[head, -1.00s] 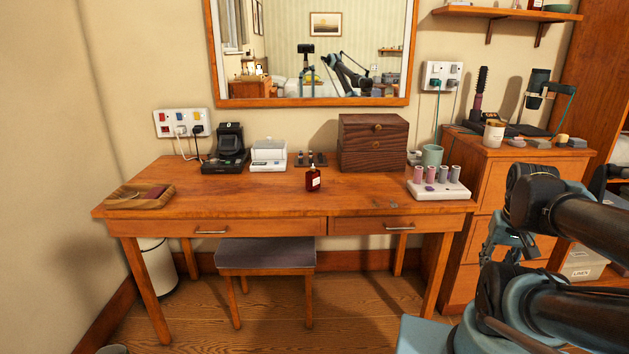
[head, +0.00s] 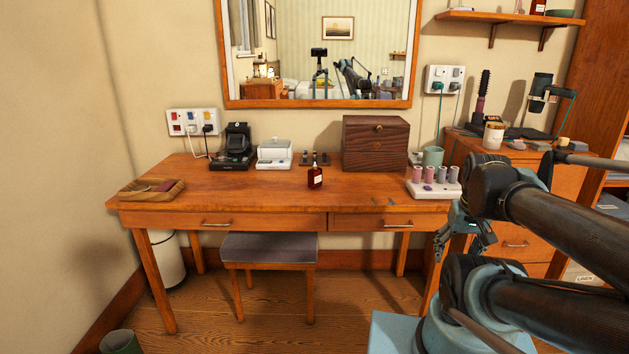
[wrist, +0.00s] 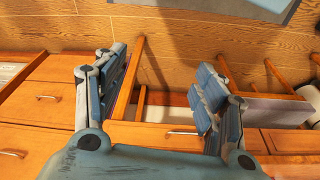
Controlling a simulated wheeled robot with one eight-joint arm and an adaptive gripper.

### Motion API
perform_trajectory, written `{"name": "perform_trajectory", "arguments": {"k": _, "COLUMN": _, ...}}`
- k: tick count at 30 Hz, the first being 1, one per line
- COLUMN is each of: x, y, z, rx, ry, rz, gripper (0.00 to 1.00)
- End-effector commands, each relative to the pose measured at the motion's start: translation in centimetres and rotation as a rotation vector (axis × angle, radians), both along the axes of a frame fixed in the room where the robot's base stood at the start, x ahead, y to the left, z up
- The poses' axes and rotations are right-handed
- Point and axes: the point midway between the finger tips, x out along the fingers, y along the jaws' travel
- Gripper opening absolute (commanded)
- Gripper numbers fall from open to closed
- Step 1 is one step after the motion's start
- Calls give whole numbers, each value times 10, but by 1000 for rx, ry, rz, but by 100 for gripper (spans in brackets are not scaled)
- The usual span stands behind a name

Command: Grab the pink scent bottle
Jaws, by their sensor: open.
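A small dark red bottle with a pale label and a dark top (head: 315,177) stands upright near the middle of the wooden desk (head: 240,196). It is the only scent-type bottle on the desk, and it looks deep red rather than pink. My gripper (head: 468,238) is low at the desk's right front corner, well to the right of the bottle and below the desktop. In the wrist view my gripper (wrist: 160,78) is open and empty, with drawer fronts, legs and floor beyond it. The bottle is not in the wrist view.
A white tray of pinkish rollers (head: 434,188) and a green cup (head: 432,156) are at the desk's right. A wooden box (head: 376,143) stands behind the bottle, and a wooden tray (head: 151,189) lies at left. A stool (head: 269,247) is under the desk. The desktop's front middle is clear.

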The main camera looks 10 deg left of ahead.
Motion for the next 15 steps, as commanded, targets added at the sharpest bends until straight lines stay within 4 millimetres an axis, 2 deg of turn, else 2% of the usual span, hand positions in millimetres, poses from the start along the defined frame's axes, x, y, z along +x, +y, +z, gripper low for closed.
{"name": "perform_trajectory", "arguments": {"k": 5, "x": 41, "y": 25, "z": 37, "rx": 20, "ry": -37, "rz": 127, "gripper": 67}}
{"name": "perform_trajectory", "arguments": {"k": 8, "x": 70, "y": 48, "z": 61, "rx": 38, "ry": -66, "rz": 221, "gripper": 67}}
{"name": "perform_trajectory", "arguments": {"k": 15, "x": 137, "y": 116, "z": 112, "rx": 78, "ry": -139, "rz": 442, "gripper": 67}}
